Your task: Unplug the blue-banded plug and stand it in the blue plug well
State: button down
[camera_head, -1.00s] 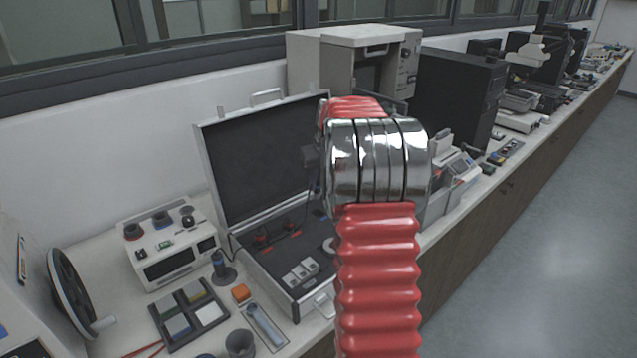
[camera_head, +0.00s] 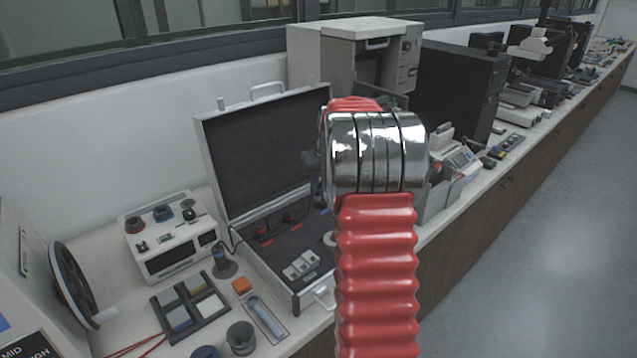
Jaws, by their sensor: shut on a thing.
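My gripper (camera_head: 312,160) shows only as a small dark shape left of my arm's chrome joint, in front of the open case lid. It is shut on a slim dark, bluish thing (camera_head: 317,191) that hangs below it, probably the blue-banded plug. My arm hides most of both, and I cannot make out the band. A blue ring-shaped holder (camera_head: 163,213) sits on the white box at left, between a red one (camera_head: 134,224) and a black one. A blue round thing (camera_head: 205,352) is cut off by the bottom edge. I cannot tell which is the blue plug well.
The open case (camera_head: 298,308) holds red-and-black parts and white blocks. Equipment lines the bench behind.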

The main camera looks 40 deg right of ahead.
aim_at(319, 195)
jog(key=shift+f, duration=2.45)
dwell(1.7)
jog(key=c, duration=1.6)
grip_release()
jog(key=shift+o, duration=0.4)
jog(key=o, duration=0.5)
jog(key=shift+r, duration=0.15)
jog(key=shift+r, duration=3.6)
